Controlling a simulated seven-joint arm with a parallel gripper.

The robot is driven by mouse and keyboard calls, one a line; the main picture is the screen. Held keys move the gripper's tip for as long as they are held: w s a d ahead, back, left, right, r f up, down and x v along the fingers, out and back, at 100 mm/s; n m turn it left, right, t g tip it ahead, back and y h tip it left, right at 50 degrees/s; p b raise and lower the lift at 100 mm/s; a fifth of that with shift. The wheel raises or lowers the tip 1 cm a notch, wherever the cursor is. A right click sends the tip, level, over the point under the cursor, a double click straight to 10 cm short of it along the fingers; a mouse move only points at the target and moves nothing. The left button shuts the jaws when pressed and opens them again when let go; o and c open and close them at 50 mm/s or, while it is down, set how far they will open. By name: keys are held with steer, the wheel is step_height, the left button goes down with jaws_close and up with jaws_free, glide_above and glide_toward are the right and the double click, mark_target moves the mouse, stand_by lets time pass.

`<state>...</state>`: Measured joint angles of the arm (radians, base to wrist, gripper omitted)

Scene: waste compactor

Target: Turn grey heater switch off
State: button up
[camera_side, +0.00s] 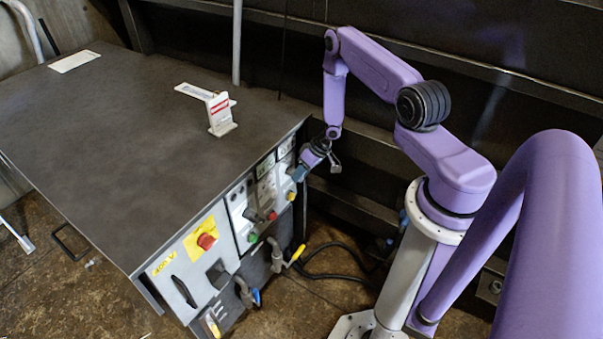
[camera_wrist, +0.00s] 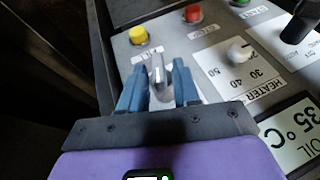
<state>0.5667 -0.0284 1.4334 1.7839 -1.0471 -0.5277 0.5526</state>
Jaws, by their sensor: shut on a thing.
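The grey heater switch (camera_wrist: 158,72) is a small metal lever on the control panel, below the yellow button in the wrist view. My gripper (camera_wrist: 157,80) has its two blue fingers on either side of the lever and is shut on it. In the side view my gripper (camera_side: 300,173) is at the far right end of the machine's front panel. It hides the switch there. The white heater dial (camera_wrist: 238,51), with its numbered scale, sits to the right of the switch. I cannot tell the switch's on or off position.
A yellow button (camera_wrist: 138,35) is close above the fingers, with a red button (camera_wrist: 193,13) to its right. An oil temperature display (camera_wrist: 290,132) reads 35 °C. The machine's wide top (camera_side: 130,130) carries a small red-striped upright piece (camera_side: 221,116). Valves and hoses lie below the panel.

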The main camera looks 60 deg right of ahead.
steer(key=shift+w+a+r+n+h, duration=0.1)
steer(key=shift+a+n+h, duration=0.1)
steer(key=shift+h, duration=0.65)
steer(key=shift+a+n+h, duration=0.1)
steer(key=shift+n+h, duration=0.1)
steer(key=shift+h, duration=0.65)
steer(key=o, duration=0.7)
steer(key=v, duration=1.7)
steer(key=shift+r, duration=0.2)
